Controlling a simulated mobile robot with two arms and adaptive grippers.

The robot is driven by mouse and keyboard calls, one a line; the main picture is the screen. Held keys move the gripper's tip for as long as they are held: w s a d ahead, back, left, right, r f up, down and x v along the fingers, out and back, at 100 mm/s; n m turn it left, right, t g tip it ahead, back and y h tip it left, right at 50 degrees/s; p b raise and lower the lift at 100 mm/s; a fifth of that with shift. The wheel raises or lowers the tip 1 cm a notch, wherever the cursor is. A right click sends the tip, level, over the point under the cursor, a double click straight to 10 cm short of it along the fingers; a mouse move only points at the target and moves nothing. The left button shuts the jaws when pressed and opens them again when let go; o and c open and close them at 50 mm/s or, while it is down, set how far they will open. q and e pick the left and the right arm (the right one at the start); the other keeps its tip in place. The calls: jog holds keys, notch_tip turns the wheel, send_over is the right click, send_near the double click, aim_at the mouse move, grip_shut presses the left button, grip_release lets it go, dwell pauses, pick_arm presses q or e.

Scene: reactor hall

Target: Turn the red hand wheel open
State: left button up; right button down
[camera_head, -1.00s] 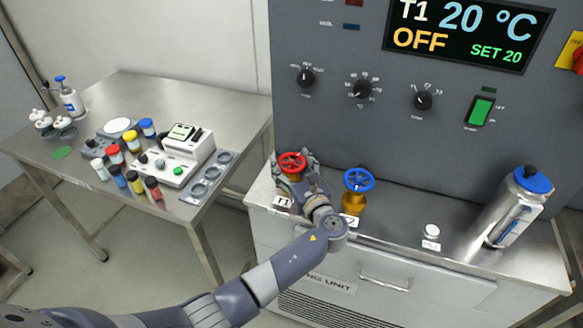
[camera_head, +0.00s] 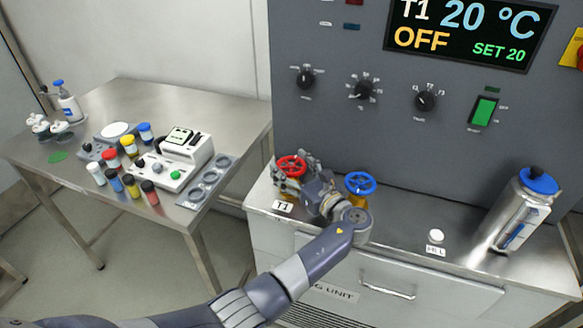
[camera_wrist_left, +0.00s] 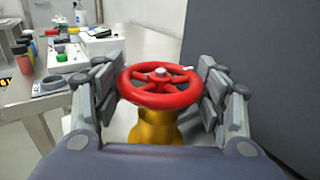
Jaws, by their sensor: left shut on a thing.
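The red hand wheel (camera_head: 291,166) sits on a brass valve body at the left end of the steel ledge, by the T1 label (camera_head: 283,206). In the left wrist view the red wheel (camera_wrist_left: 160,86) lies between the two fingers, on its brass valve body (camera_wrist_left: 157,126). My left gripper (camera_head: 300,168) is shut on the red wheel, a finger on each side of its rim. The gripper and wrist hide part of the valve body in the head view. My right gripper is not in view.
A blue hand wheel (camera_head: 360,183) stands close to the right of my left wrist. A steel flask with a blue lid (camera_head: 519,212) stands at the ledge's right. The grey control panel (camera_head: 400,135) rises behind. A side table (camera_head: 120,92) with jars stands left.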

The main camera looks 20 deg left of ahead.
aim_at(291, 164)
pick_arm(q)
jog(key=o, duration=1.1)
jog(key=shift+a+r, duration=0.1)
jog(key=shift+c, duration=0.2)
notch_tip(291, 164, up, 10)
